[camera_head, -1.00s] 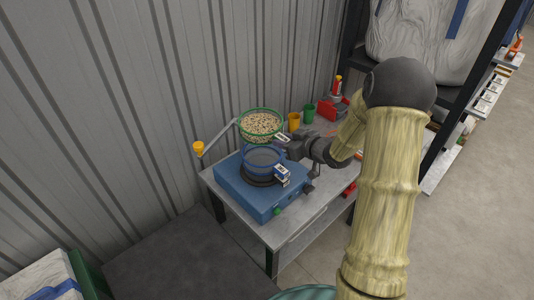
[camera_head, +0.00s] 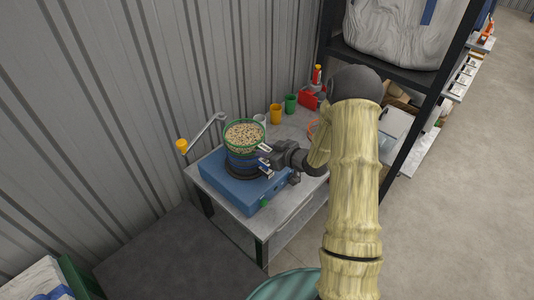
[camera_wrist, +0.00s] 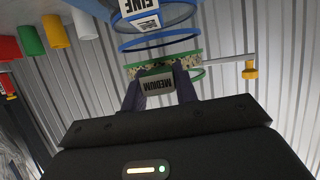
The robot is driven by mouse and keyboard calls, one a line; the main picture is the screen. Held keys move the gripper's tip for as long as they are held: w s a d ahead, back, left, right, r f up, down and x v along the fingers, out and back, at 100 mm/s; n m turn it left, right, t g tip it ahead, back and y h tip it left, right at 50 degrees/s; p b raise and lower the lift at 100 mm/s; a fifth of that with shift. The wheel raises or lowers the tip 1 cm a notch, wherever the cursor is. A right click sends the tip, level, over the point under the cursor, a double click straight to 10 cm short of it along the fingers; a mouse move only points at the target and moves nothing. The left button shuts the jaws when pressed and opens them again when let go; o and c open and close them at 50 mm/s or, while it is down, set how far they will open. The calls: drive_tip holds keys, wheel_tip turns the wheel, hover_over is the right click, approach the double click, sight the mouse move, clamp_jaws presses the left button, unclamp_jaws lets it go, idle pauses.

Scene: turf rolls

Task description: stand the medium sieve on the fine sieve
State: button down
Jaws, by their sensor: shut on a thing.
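The medium sieve (camera_head: 244,136), green-rimmed and filled with pebbly material, is held level by my gripper (camera_head: 264,152). Its MEDIUM label shows in the wrist view (camera_wrist: 158,85), between my shut fingers (camera_wrist: 157,95). The fine sieve (camera_head: 238,163) is blue-rimmed and sits on the blue machine (camera_head: 226,185), directly below the medium sieve in the head view. In the wrist view, which is upside down, the fine sieve (camera_wrist: 160,38) appears beyond the green rim with a gap between them. The fine sieve's inside is hidden from the head view.
A crank arm with a yellow knob (camera_head: 181,146) sticks out left of the sieves. Yellow (camera_head: 275,114) and green (camera_head: 290,103) cups and a red object (camera_head: 309,101) stand behind on the table (camera_head: 287,215). The ribbed wall is close behind; a shelf stands right.

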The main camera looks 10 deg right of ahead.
drive_tip(key=shift+f, duration=1)
drive_tip(key=shift+f, duration=0.1)
drive_tip(key=shift+f, duration=0.1)
drive_tip(key=c, duration=1.1)
unclamp_jaws()
drive_tip(key=b+v, duration=0.3)
drive_tip(key=v, duration=0.9)
drive_tip(key=shift+r, duration=0.2)
